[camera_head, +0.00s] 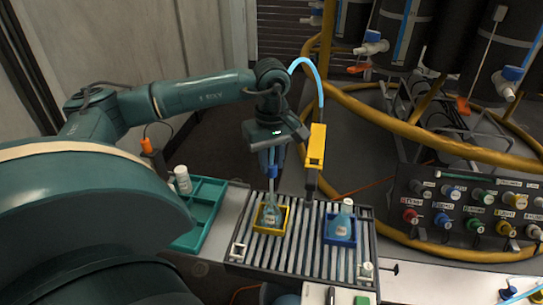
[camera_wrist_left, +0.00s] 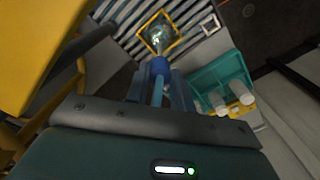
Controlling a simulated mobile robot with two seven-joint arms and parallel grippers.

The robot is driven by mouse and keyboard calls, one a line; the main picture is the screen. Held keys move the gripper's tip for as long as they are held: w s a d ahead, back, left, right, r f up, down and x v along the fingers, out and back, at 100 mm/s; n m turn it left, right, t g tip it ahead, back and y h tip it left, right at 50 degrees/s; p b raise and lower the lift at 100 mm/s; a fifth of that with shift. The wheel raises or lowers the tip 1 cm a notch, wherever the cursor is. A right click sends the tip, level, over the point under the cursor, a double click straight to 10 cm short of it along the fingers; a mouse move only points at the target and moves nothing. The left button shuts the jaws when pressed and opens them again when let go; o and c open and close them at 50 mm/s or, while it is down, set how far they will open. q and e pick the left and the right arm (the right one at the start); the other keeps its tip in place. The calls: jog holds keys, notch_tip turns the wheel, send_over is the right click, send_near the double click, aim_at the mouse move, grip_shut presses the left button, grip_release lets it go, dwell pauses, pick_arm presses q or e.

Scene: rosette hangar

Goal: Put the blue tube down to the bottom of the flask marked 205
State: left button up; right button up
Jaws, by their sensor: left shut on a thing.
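My left gripper (camera_head: 272,163) points down, shut on the blue tube, whose light-blue hose (camera_head: 310,68) arcs up behind the wrist. The tube's thin lower part runs down to the neck of a clear flask (camera_head: 271,217) in a yellow holder (camera_head: 259,226). In the left wrist view the gripper (camera_wrist_left: 159,88) is around the tube's blue sleeve (camera_wrist_left: 158,67), with the flask (camera_wrist_left: 158,36) beyond it. I cannot tell how deep the tip sits. The flask's label is too small to read. A second flask (camera_head: 342,226) with pale blue content stands in a blue holder (camera_head: 340,242).
The holders stand on a slatted rack (camera_head: 305,245). A green tray (camera_head: 203,209) with a white bottle (camera_head: 183,180) is left of it. A panel of coloured connectors (camera_head: 470,207) and yellow pipes (camera_head: 420,139) are at right.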

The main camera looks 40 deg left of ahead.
aim_at(272, 179)
pick_arm(q)
jog(key=shift+f+b, duration=0.3)
jog(key=shift+f, duration=0.3)
jog(key=shift+f+b, duration=1.65)
jog(key=shift+f, duration=0.45)
jog(key=shift+f+b, duration=0.25)
jog(key=shift+b, duration=0.05)
jog(key=o, duration=1)
jog(key=shift+c, duration=0.2)
jog(key=shift+o, duration=0.5)
